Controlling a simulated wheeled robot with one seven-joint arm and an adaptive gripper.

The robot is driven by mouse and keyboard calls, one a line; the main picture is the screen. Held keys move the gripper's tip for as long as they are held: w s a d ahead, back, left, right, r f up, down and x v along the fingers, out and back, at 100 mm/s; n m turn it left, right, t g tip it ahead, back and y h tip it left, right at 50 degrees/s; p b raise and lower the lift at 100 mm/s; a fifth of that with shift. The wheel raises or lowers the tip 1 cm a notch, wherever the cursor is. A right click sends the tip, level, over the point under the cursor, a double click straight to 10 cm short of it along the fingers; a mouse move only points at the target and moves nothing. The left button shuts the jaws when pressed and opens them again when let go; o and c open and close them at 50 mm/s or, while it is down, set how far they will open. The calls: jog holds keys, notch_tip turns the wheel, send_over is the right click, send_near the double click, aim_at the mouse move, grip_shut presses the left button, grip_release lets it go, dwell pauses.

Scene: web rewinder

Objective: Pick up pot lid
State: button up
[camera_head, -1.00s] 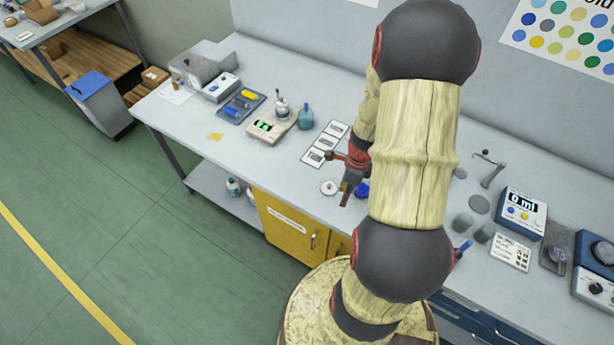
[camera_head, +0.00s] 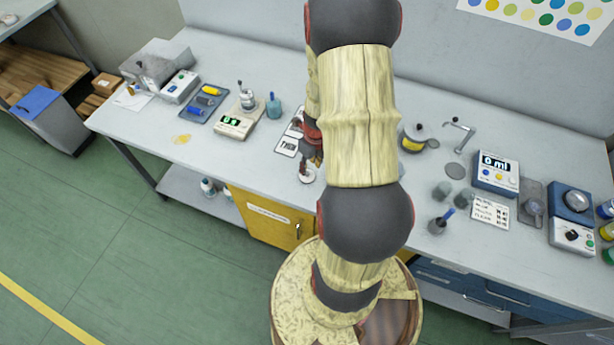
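A small white round piece (camera_head: 308,177), which looks like the pot lid, lies on the bench (camera_head: 235,165) near its front edge. My gripper (camera_head: 304,168) points down at it, right over or at its near side. The gripper hides part of it, and I cannot tell whether they touch. The fingers are too small and dark to show whether they are open or shut. A dark grey pot (camera_head: 413,136) with a yellow patch stands right of my arm. My arm covers the bench between gripper and pot.
A scale (camera_head: 240,119) with a small vessel, a teal bottle (camera_head: 273,106) and a blue tray (camera_head: 208,103) stand to the left. White cards (camera_head: 287,145) lie beside the gripper. To the right are a tap (camera_head: 460,130), grey cups and a display unit (camera_head: 496,172).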

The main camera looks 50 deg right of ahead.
aim_at(308, 173)
jog(key=f, duration=0.1)
jog(key=f+b, duration=0.1)
jog(key=f, duration=0.1)
jog(key=w+f+b, duration=0.1)
jog(key=f, duration=0.1)
jog(key=shift+d+f, duration=0.15)
jog(key=shift+f, duration=0.05)
jog(key=c, duration=0.3)
jog(key=c, duration=0.5)
